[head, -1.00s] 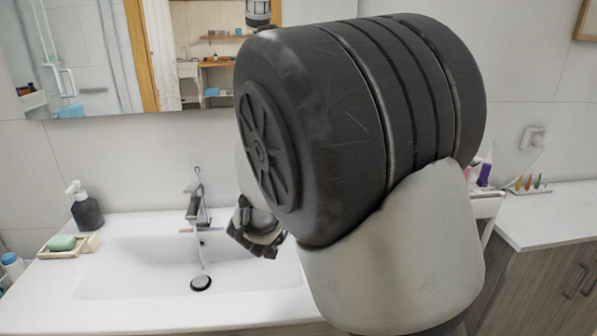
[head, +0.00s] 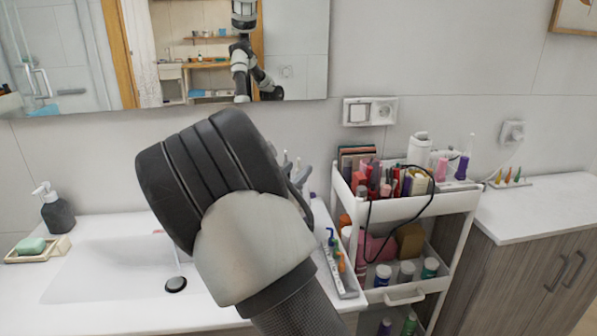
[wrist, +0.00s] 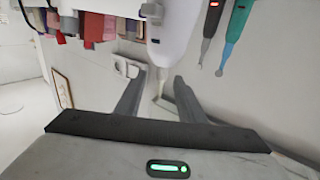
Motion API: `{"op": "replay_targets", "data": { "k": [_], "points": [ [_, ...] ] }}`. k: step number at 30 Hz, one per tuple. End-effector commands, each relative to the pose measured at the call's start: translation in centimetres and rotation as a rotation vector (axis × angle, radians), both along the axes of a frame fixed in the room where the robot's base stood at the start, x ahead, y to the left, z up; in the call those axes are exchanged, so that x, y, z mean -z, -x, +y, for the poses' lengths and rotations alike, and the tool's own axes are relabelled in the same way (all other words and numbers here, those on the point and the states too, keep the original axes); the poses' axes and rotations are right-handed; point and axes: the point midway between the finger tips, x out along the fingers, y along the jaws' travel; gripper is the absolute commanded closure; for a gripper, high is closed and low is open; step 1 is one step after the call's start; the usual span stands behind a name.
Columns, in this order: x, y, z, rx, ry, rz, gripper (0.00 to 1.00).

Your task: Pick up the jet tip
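In the wrist view, a white body tapers into a thin pale nozzle (wrist: 160,85), which looks like the jet tip. The nozzle shows between the two grey fingers of my gripper (wrist: 158,92). The fingers are apart, with a gap on each side of it. I cannot tell how far it is in depth. In the head view my gripper (head: 301,174) shows only partly behind my dark arm, over the right side of the sink counter, so the jet tip there cannot be told for sure.
In the wrist view, a teal tool (wrist: 236,35) and a grey tool with a red light (wrist: 210,30) are nearby. In the head view, a white cart (head: 408,207) full of cosmetics stands right of the sink. A tray (head: 347,288) with coloured pieces lies on the counter edge.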

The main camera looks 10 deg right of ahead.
Motion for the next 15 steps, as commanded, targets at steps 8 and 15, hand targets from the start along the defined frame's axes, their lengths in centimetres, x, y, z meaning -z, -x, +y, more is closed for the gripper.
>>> {"op": "replay_targets", "data": {
  "k": [8, 15],
  "points": [
    [-0.2, -1.9, -1.3, 0.001, 0.001, -0.001, 0.65],
    [-0.4, -4.7, -3.0, 0.000, 0.000, 0.000, 0.65]
  ]
}}
